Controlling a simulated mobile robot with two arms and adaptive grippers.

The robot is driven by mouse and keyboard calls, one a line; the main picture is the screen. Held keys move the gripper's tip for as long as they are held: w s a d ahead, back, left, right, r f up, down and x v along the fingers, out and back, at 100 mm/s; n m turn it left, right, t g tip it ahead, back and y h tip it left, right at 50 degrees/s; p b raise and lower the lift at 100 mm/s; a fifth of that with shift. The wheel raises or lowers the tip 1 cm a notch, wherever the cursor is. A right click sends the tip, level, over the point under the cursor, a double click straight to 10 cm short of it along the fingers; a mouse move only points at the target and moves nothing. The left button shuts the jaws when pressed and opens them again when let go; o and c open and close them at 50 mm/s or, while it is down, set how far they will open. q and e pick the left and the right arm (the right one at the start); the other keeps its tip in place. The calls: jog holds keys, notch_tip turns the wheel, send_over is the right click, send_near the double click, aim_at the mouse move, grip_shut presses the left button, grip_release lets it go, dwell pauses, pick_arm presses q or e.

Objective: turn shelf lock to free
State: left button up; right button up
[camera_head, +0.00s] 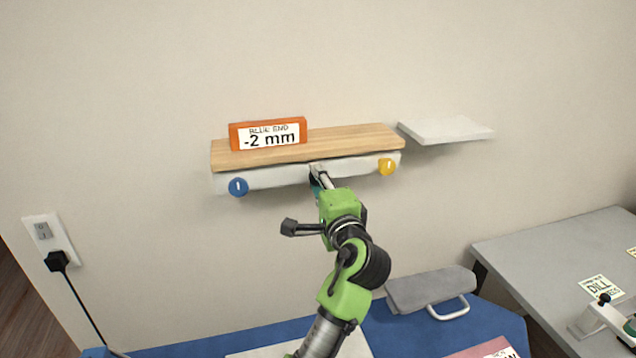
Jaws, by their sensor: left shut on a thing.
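A wooden shelf (345,140) is fixed to the wall, with a pale rail (275,178) along its front underside. A blue knob (238,187) sits at the rail's left end and a yellow knob (387,167) at its right end. My left gripper (317,175) reaches up to the middle of the rail and is shut on a small part there, apparently the shelf lock. The fingers and the arm hide most of that part, so I cannot tell which way it is turned. My right gripper is not in view.
An orange block (268,120) reading "BLUE END -2 mm" stands on the shelf's left half. A small white shelf (445,130) is to the right. Below are a blue surface (440,333) with a grey handled object (430,290), and a grey table (550,255). A plugged cord (80,300) hangs at left.

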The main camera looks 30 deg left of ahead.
pick_arm(q)
jog(key=shift+f, duration=0.15)
jog(key=o, duration=1.1)
jog(key=shift+c, duration=0.2)
jog(key=v, duration=0.7)
jog(key=shift+s+d, duration=0.15)
jog(key=shift+d, duration=0.1)
